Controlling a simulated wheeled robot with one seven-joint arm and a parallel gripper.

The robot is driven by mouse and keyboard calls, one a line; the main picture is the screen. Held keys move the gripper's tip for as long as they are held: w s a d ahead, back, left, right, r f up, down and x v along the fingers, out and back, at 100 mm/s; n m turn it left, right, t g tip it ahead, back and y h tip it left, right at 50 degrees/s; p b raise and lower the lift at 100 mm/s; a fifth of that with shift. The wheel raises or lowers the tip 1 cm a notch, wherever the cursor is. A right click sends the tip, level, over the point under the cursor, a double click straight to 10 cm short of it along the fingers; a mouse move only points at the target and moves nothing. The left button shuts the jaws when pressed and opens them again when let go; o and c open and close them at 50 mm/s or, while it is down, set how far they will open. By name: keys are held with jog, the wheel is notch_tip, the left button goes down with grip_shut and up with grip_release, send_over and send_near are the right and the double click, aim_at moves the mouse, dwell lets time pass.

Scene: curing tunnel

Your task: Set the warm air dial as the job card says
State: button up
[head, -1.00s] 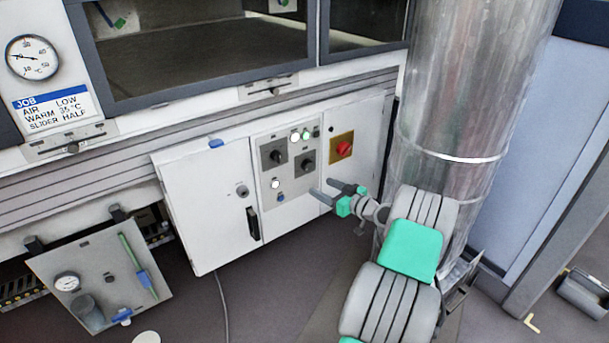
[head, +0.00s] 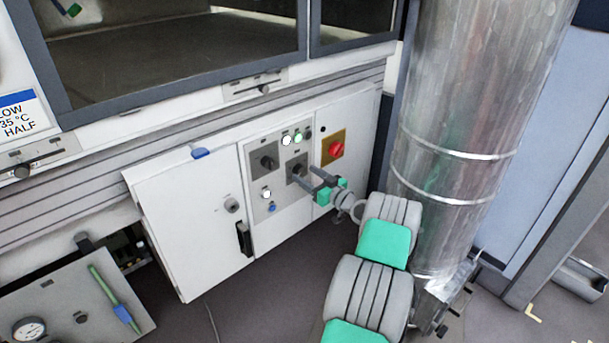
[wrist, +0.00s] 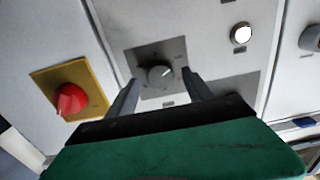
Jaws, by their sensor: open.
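The control panel (head: 258,211) has two dark dials on grey plates. The right, lower dial (head: 297,169) is partly hidden by my gripper in the head view. The upper left dial (head: 268,161) stands clear. My gripper (head: 304,179) is open, its fingers pointing at the right dial. In the wrist view, the dial (wrist: 160,75) shows just beyond and between the two open fingers (wrist: 158,92). I cannot tell if they touch it, and its labels are too small to read. The job card (head: 22,117) is cut off at the left; "LOW", "35 °C" and "HALF" show.
A red switch on a yellow plate (head: 335,149) is right of the dials. A large metal duct (head: 455,130) stands right of my arm. An open flap with a gauge (head: 70,310) is lower left.

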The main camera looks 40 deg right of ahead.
jog(key=shift+w, duration=0.6)
jog(key=shift+w+a, duration=0.1)
jog(key=shift+w, duration=0.05)
grip_shut()
